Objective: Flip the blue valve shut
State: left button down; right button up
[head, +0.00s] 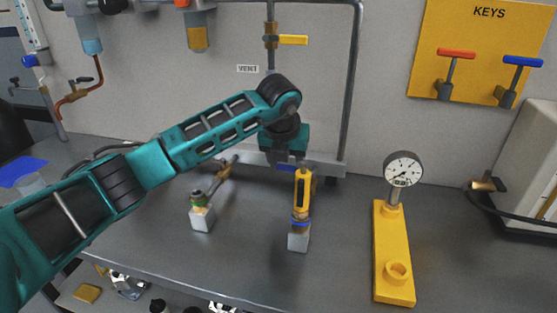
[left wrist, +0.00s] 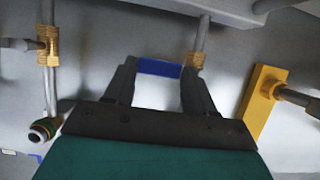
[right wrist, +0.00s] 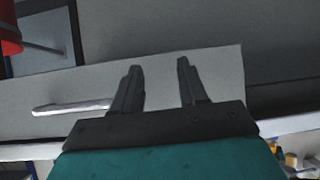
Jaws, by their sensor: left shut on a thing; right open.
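The blue valve handle (left wrist: 158,68) sits between the fingers of my left gripper (left wrist: 159,82), which is shut on it. In the left wrist view the handle lies crosswise to its pipe (left wrist: 202,33), beside a brass valve body (left wrist: 195,61). In the head view my left gripper (head: 286,162) is above the bench, with a bit of the blue handle (head: 286,168) showing under it. My right gripper (right wrist: 160,85) is open and empty.
A second brass valve (head: 223,172) on a green-ringed pipe stands to the left. A gauge (head: 403,168) on a yellow base (head: 393,260) stands to the right. A yellow KEYS board (head: 477,45) holds a red and a blue key. The bench front is mostly clear.

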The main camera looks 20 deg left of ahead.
dwell(0.3)
pick_arm(q)
jog(key=shift+c, duration=1.8)
grip_release()
jog(key=v, duration=1.3)
